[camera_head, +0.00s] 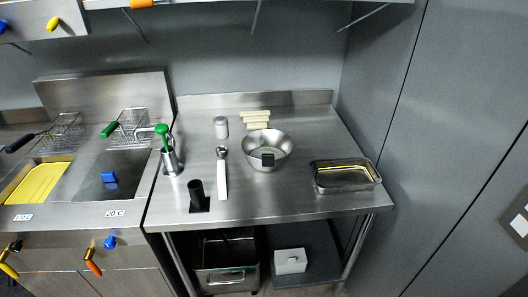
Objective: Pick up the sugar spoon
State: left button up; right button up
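A spoon (222,179) with a long white handle lies on the steel table (292,203). Its small round metal head points to the back wall and its handle to the front edge. It lies between a black upright cylinder (196,192) on the left and a metal bowl (281,153) on the right. Nothing covers the spoon. Neither of my grippers shows in the head view.
A grey-white shaker (221,127) and pale stacked pieces (256,117) stand behind. A metal tray (346,188) is at the right. Fryers with baskets (130,127) are at the left. The front right tabletop is clear.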

aim_at(222, 151)
jog(key=i+j+z, duration=0.1)
jog(key=j+z, duration=0.25)
jog(key=j, duration=0.25)
jog(key=j+z, duration=0.35)
jog(key=j, duration=0.25)
jog(key=j+z, duration=0.35)
jog(key=j, duration=0.3)
